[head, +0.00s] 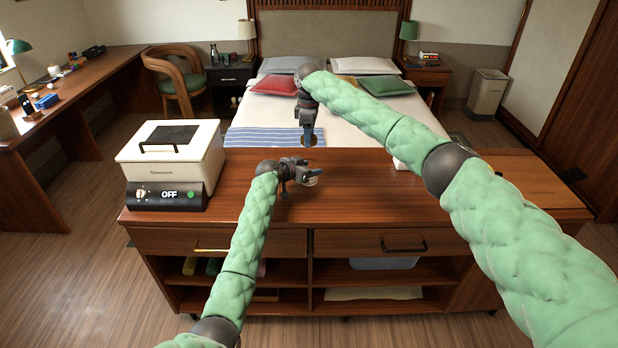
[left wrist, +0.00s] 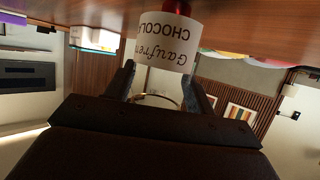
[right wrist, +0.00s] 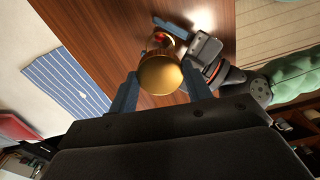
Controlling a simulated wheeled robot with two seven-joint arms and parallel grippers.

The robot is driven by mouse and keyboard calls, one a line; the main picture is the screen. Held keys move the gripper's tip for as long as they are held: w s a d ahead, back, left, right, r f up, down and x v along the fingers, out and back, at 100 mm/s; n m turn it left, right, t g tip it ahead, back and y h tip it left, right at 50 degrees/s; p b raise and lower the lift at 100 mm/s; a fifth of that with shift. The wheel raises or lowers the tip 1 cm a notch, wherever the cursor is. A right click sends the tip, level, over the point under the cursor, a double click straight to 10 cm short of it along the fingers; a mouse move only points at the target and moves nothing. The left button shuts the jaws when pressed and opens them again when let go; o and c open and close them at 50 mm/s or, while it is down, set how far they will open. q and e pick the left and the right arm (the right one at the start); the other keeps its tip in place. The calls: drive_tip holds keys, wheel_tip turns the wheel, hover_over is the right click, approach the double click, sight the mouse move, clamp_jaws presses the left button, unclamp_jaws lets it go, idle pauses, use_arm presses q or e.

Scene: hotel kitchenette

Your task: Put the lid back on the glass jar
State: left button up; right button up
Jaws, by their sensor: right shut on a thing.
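The glass jar (head: 311,179) stands on the wooden counter, partly hidden by my left gripper (head: 300,170). In the left wrist view, the jar (left wrist: 167,42) shows a white label and some red, and lies between and just beyond the fingertips of my left gripper, which is open. My right gripper (head: 306,132) is shut on the round golden lid (right wrist: 160,75) and holds it raised above the counter, on the bed side of the jar. In the right wrist view, the lid partly hides the jar (right wrist: 161,40), where red shows inside.
A white appliance (head: 170,150) with a black control panel stands at the left of the counter (head: 350,200). A small white object (head: 399,164) is partly hidden by my right arm. The bed (head: 260,110) stands behind the counter. The counter's front middle is clear.

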use_arm(q)
drive_tip(key=c, duration=0.5)
drive_tip(key=shift+c, duration=0.2)
use_arm(e)
hover_over(310, 156)
drive_tip(key=s, duration=0.2)
drive_tip(key=shift+a+f, duration=0.2)
drive_tip(key=shift+f, duration=2.25)
drive_tip(key=shift+s+f, duration=0.1)
drive_tip(key=shift+f, duration=0.8)
drive_tip(key=shift+f, duration=0.3)
use_arm(q)
drive_tip(key=shift+s+d+r, duration=0.1)
drive_tip(key=shift+r, duration=0.2)
use_arm(e)
drive_tip(key=shift+s+d+f, duration=0.1)
drive_tip(key=shift+s+f, duration=0.05)
drive_tip(key=shift+f, duration=0.6)
drive_tip(key=shift+a+r, duration=0.25)
drive_tip(key=shift+r, duration=0.15)
use_arm(q)
drive_tip(key=shift+f, duration=0.1)
use_arm(e)
drive_tip(key=shift+a+r, duration=0.15)
drive_tip(key=shift+r, duration=0.15)
